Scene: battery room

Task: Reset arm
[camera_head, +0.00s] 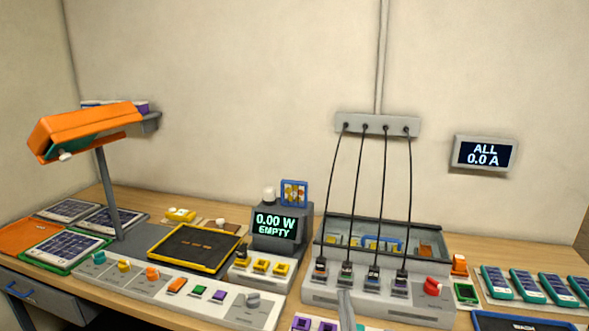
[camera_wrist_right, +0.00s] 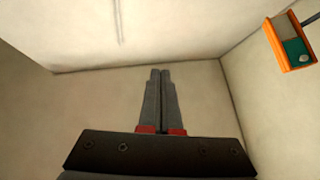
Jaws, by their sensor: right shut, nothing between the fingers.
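My right gripper (camera_wrist_right: 160,72) is shut in the right wrist view, its two dark fingers together with nothing between them. Behind it are bare walls. In the head view the grey fingers of my right gripper (camera_head: 345,296) stand at the bottom edge, in front of the grey unit with plugs (camera_head: 375,301). I cannot tell whether they touch it. My left gripper is in neither view.
An orange lamp (camera_head: 84,128) rises at the left; it also shows in the wrist view (camera_wrist_right: 286,43). A meter reading "0.00 W EMPTY" (camera_head: 275,225) and a yellow-rimmed tray (camera_head: 155,251) stand on the bench. Black cables hang from the wall box (camera_head: 378,124). Teal-edged panels (camera_head: 527,286) lie at right.

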